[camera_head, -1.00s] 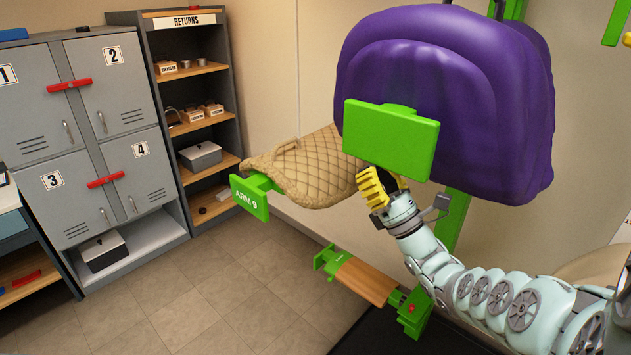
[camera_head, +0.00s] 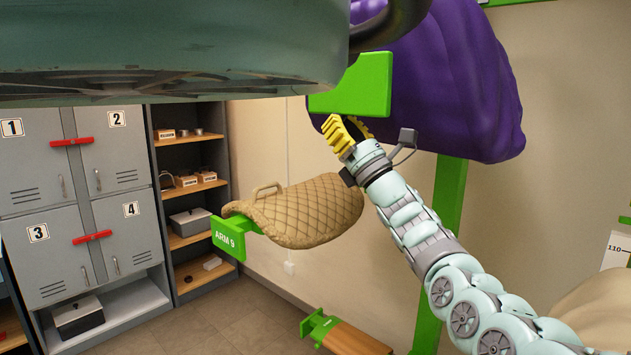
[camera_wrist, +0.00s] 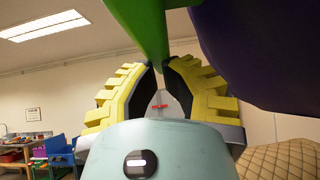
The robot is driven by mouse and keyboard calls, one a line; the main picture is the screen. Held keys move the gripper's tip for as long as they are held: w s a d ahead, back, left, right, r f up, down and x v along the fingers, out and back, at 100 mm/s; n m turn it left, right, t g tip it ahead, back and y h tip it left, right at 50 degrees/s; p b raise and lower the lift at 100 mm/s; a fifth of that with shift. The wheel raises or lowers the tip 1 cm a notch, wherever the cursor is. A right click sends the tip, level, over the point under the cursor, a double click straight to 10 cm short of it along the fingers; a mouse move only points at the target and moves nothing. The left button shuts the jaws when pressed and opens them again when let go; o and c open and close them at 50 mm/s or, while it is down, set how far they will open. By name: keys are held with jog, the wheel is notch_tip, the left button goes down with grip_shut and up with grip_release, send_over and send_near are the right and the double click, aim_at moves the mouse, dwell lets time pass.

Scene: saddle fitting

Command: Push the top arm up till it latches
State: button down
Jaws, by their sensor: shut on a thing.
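The top arm is green, and its blocky end plate (camera_head: 352,92) shows in the head view under a purple covered bulk (camera_head: 465,90). My gripper (camera_head: 350,130) is at the underside of this plate, with its yellow ribbed fingers pointing up. In the wrist view, the fingers (camera_wrist: 158,68) close in on the lower part of the green arm (camera_wrist: 148,30) from both sides. The purple bulk (camera_wrist: 265,50) hangs over the right side there. No latch shows in either view.
A lower green arm marked ARM 9 (camera_head: 228,238) bears a tan quilted saddle pad (camera_head: 305,210). Below it is another green arm (camera_head: 316,325) with a wooden piece. Grey lockers (camera_head: 85,240) stand at left. A green post (camera_head: 440,230) rises behind my arm.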

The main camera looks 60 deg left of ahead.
jog(key=shift+n+g, duration=0.4)
jog(key=shift+g, duration=0.1)
jog(key=r+p, duration=0.3)
jog(key=r, duration=0.3)
jog(key=r+p, duration=0.4)
jog(key=r, duration=0.3)
jog(key=r+p, duration=0.4)
jog(key=r, duration=0.3)
jog(key=shift+s+d, duration=0.1)
jog(key=shift+s, duration=0.25)
jog(key=shift+f, duration=0.25)
